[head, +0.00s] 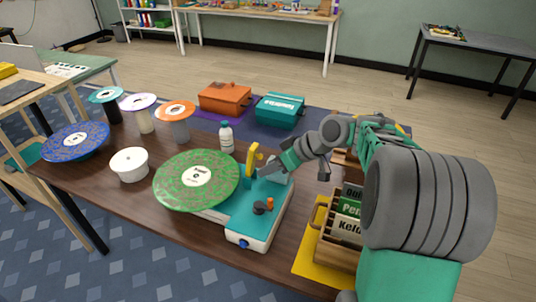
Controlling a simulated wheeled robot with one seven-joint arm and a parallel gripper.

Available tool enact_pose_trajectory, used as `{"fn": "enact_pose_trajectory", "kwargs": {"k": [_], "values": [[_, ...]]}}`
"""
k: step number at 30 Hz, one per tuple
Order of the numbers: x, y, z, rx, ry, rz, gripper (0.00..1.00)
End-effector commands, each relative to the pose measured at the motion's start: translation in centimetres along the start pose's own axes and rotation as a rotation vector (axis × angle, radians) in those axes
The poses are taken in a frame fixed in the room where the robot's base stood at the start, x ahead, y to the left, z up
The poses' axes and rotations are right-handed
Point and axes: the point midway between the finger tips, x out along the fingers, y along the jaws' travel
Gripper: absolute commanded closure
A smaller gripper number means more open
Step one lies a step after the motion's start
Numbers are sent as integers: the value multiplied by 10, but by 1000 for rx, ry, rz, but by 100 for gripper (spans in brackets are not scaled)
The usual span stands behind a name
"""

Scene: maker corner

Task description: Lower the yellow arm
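The yellow arm (251,165) stands raised on the back part of a teal-topped, white-sided record player (245,214). A green patterned record (180,193) with a white label lies on the player's left side. My gripper (266,168) is just to the right of the yellow arm and very close to it. I cannot tell whether they touch. Its fingers are small and partly hidden, so I cannot tell whether they are open or shut.
A white tub (129,166), a blue disc (75,142) and several disc-topped stands are to the left. Orange (224,97) and teal (279,110) boxes sit behind. A wooden crate (335,247) of record sleeves is at the right.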

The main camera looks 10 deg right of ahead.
Motion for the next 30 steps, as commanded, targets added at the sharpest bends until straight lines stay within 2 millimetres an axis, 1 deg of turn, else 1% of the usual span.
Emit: {"fn": "enact_pose_trajectory", "kwargs": {"k": [1, 3, 6, 7, 9, 11, 14, 18, 22, 25, 30], "values": [[-1, 26, 2, -43, 87, -36, 62], [-10, 46, 1, -121, 210, -75, 62], [-24, 61, 4, -198, 337, -100, 62], [-28, 64, 4, -214, 362, -103, 62], [-31, 65, 4, -236, 396, -109, 62], [-28, 65, 2, -243, 405, -112, 62], [-14, 61, -5, -244, 404, -114, 62], [11, 57, -15, -242, 402, -113, 62], [29, 54, -22, -242, 401, -111, 62], [36, 54, -25, -242, 402, -109, 62], [37, 54, -25, -241, 401, -108, 62]]}}
